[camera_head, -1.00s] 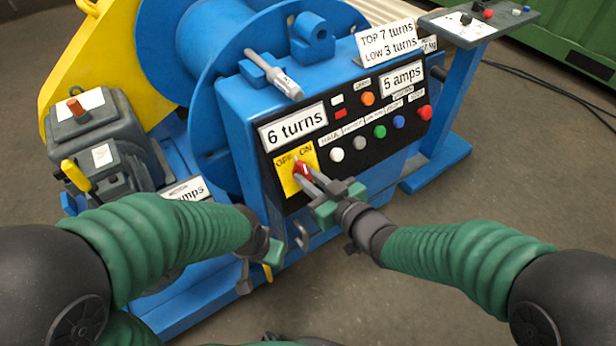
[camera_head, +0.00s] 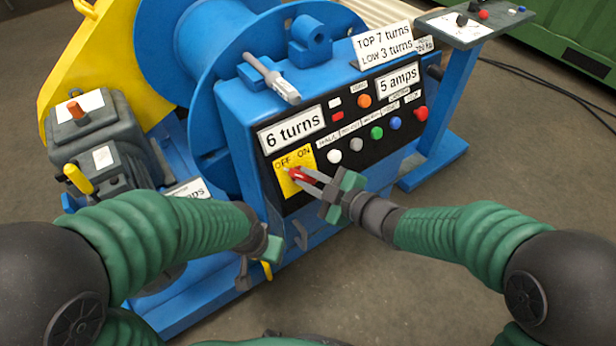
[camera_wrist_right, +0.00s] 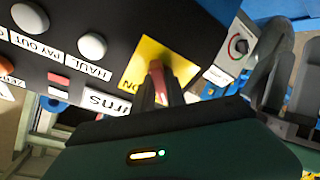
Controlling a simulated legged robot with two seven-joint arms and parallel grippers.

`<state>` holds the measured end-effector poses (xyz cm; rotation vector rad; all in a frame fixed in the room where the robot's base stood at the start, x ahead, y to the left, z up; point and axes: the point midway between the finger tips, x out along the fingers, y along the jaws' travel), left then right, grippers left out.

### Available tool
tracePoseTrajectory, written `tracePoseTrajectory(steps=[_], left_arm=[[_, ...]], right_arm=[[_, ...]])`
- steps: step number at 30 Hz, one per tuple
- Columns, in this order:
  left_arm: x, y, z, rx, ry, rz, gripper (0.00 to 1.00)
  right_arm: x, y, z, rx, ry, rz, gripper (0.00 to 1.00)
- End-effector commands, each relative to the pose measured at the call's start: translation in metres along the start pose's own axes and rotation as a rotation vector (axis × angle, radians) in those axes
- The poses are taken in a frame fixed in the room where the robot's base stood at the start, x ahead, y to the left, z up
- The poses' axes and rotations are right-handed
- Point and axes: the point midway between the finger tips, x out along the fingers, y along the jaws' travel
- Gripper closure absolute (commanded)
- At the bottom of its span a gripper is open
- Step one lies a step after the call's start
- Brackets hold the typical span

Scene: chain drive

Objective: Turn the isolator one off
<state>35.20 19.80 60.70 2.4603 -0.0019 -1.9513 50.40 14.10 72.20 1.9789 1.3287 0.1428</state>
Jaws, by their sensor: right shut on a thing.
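The isolator is a red handle (camera_head: 299,174) on a yellow plate (camera_head: 281,184) marked OFF and ON, at the lower left of the black panel. My right gripper (camera_head: 301,175) is shut on the handle, its two grey fingers on either side of it. The handle lies slanted across the plate, and the fingers partly cover it. In the right wrist view the red handle (camera_wrist_right: 158,77) shows between the dark fingers, with the yellow plate (camera_wrist_right: 146,61) behind. My left gripper (camera_head: 271,256) hangs low before the blue housing, its fingers apart and empty.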

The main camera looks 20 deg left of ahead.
Motion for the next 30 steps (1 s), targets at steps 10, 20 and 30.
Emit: tracePoseTrajectory(steps=[10,20,30], left_arm=[[-0.0004,0.0000,-0.0001,0.000,0.000,0.000,0.56],[-0.0004,0.0000,-0.0001,0.000,0.000,0.000,0.56],[-0.0010,0.0000,-0.0003,0.000,0.000,0.000,0.56]], right_arm=[[-0.0006,-0.0041,0.0041,-0.026,-0.009,-0.015,1.00],[-0.0005,-0.0038,0.0036,-0.025,-0.008,-0.014,0.69],[-0.0004,-0.0013,0.0010,-0.026,-0.003,-0.009,0.62]])
